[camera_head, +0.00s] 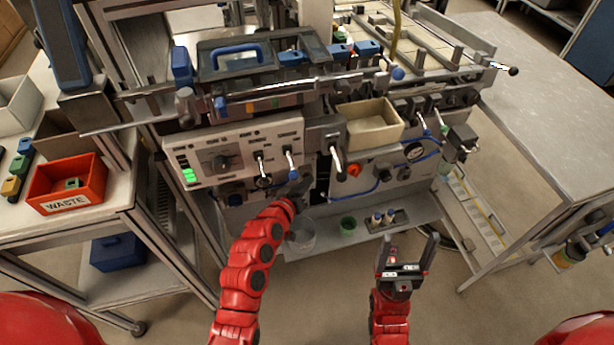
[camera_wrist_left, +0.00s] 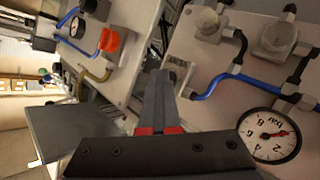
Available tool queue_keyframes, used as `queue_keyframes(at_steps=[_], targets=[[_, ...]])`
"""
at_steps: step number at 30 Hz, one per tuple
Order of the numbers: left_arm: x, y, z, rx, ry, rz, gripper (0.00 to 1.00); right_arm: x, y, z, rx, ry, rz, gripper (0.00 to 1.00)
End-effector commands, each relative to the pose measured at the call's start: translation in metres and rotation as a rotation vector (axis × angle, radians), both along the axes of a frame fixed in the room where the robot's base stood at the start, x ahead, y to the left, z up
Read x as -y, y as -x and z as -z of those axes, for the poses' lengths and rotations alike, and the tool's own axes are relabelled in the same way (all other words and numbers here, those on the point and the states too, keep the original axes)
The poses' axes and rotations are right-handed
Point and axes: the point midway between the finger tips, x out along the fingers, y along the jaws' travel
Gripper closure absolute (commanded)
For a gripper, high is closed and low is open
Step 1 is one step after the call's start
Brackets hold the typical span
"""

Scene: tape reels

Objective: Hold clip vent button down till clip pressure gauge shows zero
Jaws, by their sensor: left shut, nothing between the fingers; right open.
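My left gripper (camera_head: 302,187) is shut and empty in front of the machine's lower panel, below the levers. Its closed fingers (camera_wrist_left: 160,88) show in the left wrist view. There, a round gauge marked bar (camera_wrist_left: 270,135) with a red needle sits right of the fingers; its exact reading is unclear. Two grey round fittings on square bases, one here (camera_wrist_left: 205,22) and one farther right (camera_wrist_left: 275,38), lie above it, apart from the fingers. My right gripper (camera_head: 405,262) is open and empty, low in front of the shelf.
A red knob (camera_head: 354,170) and a second gauge (camera_head: 414,151) sit on the panel to the right. Levers (camera_head: 290,162) hang above my left gripper. An orange waste bin (camera_head: 67,186) stands left.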

Motion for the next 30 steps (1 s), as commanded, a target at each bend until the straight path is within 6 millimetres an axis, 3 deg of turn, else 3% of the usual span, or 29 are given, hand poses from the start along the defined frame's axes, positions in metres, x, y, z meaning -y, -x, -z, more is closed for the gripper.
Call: queue_keyframes(at_steps=[12,23,30], targets=[[0.005,0.015,-0.001,0.002,0.0,0.001,1.0,0.0,0.0,-0.004,0.0,0.0,0.0,0.19],[0.006,0.017,0.0,0.0,0.0,0.0,1.0,0.0,0.0,-0.004,0.0,0.0,0.0,0.19],[0.012,0.035,0.0,-0.003,0.0,0.001,1.0,0.0,0.0,-0.011,0.0,0.0,0.0,0.19]])
